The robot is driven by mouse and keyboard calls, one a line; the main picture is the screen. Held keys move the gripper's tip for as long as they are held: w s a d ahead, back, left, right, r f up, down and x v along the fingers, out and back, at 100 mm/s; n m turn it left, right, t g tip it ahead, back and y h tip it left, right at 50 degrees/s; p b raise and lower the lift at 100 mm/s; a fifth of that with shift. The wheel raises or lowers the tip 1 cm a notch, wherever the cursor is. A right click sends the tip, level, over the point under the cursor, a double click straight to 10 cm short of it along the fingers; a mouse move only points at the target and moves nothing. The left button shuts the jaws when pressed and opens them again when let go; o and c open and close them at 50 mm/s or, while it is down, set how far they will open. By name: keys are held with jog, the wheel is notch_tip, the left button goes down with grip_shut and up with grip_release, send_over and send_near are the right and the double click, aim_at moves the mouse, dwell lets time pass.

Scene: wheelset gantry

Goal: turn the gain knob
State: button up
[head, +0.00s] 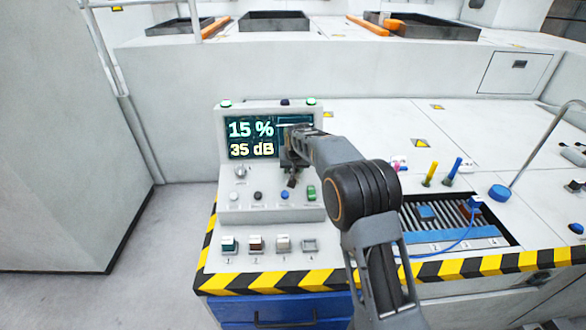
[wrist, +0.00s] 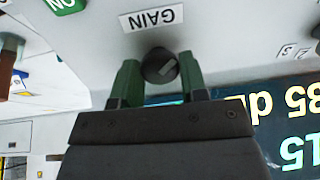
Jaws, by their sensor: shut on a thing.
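The gain knob (wrist: 160,67) is a dark round knob under a white GAIN label (wrist: 152,17) that appears upside down in the wrist view. My gripper (wrist: 159,72) has its two green fingers closed on the knob, one on each side. In the head view my gripper (head: 291,182) is at the right part of the control panel (head: 220,125) and hides the knob. The panel's screen (head: 250,139) reads 15 % and 35 dB.
Another knob (head: 241,171) is left of my gripper. Below are a black button (head: 258,195), a blue button (head: 285,195) and a green switch (head: 311,193). Yellow (head: 431,173) and blue posts stand right.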

jog(key=m+b, duration=0.1)
jog(key=m, duration=0.5)
jog(key=m+b, duration=0.2)
jog(key=m, duration=0.3)
jog(key=shift+m+t, duration=0.3)
jog(key=shift+t, duration=0.1)
jog(key=m+b, duration=0.2)
jog(key=m, duration=0.4)
jog(key=shift+s, duration=0.1)
jog(key=m+b, duration=0.1)
jog(key=m, duration=0.3)
jog(key=shift+m+h, duration=0.3)
jog(key=shift+b, duration=0.3)
jog(key=o, duration=0.9)
jog(key=v, duration=1.3)
jog(key=shift+s+r, duration=0.2)
jog(key=shift+s, duration=0.25)
